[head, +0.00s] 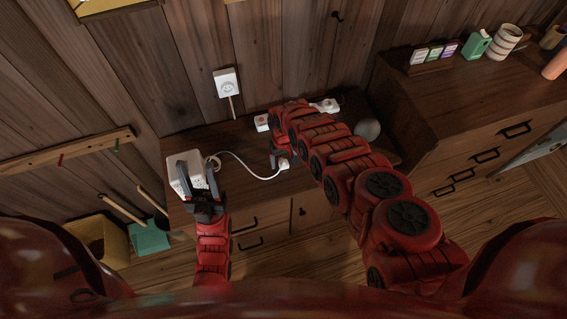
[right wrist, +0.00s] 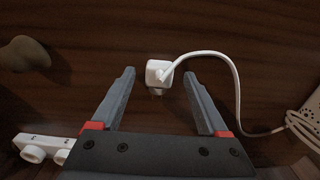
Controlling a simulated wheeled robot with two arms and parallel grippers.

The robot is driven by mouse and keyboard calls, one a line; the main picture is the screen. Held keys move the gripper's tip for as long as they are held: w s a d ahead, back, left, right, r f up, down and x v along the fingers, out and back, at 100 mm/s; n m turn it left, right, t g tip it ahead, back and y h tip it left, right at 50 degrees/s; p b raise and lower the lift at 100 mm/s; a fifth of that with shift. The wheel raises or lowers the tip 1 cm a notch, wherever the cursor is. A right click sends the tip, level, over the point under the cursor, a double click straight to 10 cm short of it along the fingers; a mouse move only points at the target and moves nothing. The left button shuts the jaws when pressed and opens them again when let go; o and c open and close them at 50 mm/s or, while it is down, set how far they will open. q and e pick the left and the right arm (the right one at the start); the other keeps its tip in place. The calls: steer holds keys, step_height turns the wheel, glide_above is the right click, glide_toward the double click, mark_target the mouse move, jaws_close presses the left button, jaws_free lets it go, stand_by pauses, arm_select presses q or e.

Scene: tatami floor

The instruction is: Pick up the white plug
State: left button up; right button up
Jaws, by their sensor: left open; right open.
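The white plug (head: 284,163) lies on the dark wooden cabinet top, on the end of a white cable (head: 240,157) that runs left to a white box (head: 196,161). In the right wrist view the plug (right wrist: 158,72) sits between the fingertips of my open right gripper (right wrist: 159,76), with a gap on both sides. In the head view my right gripper (head: 278,157) is beside the plug, partly hidden by its arm. My left gripper (head: 198,172) is open at the white box, its fingers overlapping the box; whether they touch it I cannot tell.
A white power strip (head: 262,123) lies behind my right arm, also at lower left in the right wrist view (right wrist: 44,146). A wall socket (head: 227,84) is above. A grey rounded object (head: 367,129) stands right of my arm. A taller cabinet (head: 452,105) is at the right.

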steer(key=shift+f, duration=0.35)
jaws_close()
steer(key=shift+w+r, duration=0.1)
steer(key=shift+r, duration=0.05)
stand_by(0.3)
